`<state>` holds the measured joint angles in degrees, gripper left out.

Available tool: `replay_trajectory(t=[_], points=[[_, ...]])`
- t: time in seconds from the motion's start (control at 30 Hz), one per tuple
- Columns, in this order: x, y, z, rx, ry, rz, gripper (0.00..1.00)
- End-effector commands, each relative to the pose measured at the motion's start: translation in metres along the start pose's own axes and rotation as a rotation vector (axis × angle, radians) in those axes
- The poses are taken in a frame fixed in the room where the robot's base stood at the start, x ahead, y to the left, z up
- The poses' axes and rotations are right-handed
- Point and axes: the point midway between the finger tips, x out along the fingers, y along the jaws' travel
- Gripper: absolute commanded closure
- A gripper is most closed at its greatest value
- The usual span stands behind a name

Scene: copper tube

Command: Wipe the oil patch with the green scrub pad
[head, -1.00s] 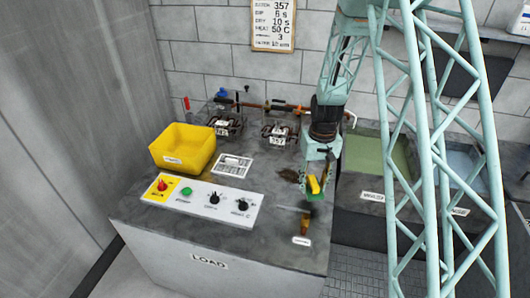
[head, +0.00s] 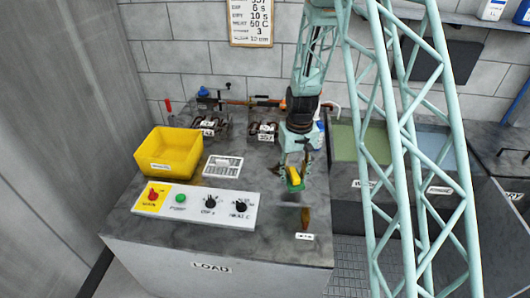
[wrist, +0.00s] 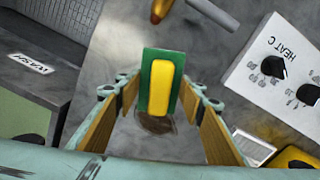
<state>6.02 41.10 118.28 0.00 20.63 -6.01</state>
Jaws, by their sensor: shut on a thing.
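The green scrub pad (head: 295,184), with a yellow grip on its back, is held between the fingers of my gripper (head: 296,170). In the wrist view, the pad (wrist: 147,98) sits between the two wood-coloured fingers of my gripper (wrist: 160,100), its yellow grip facing the camera. The oil patch (wrist: 155,124) is a dark brown stain on the grey bench top, partly covered by the pad in the wrist view. In the head view the patch is mostly hidden by my gripper. Whether the pad touches the bench I cannot tell.
A tool with an orange-brown handle (head: 305,217) lies close in front of the pad. The control panel (head: 222,208), yellow bin (head: 160,160) and white labelled plate (head: 222,167) are to the left. Clamps holding a copper tube (head: 240,101) stand behind. Green and blue basins lie right.

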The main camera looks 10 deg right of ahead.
Motion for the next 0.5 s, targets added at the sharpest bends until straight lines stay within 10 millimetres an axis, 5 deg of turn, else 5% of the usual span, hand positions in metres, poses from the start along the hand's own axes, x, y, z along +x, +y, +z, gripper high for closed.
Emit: replay_trajectory(t=[0.27, 0.5], points=[[-0.001, -0.001, -0.004, -0.009, 0.0, 0.0, 0.73], [-0.006, -0.015, -0.034, -0.095, 0.001, 0.0, 0.73]])
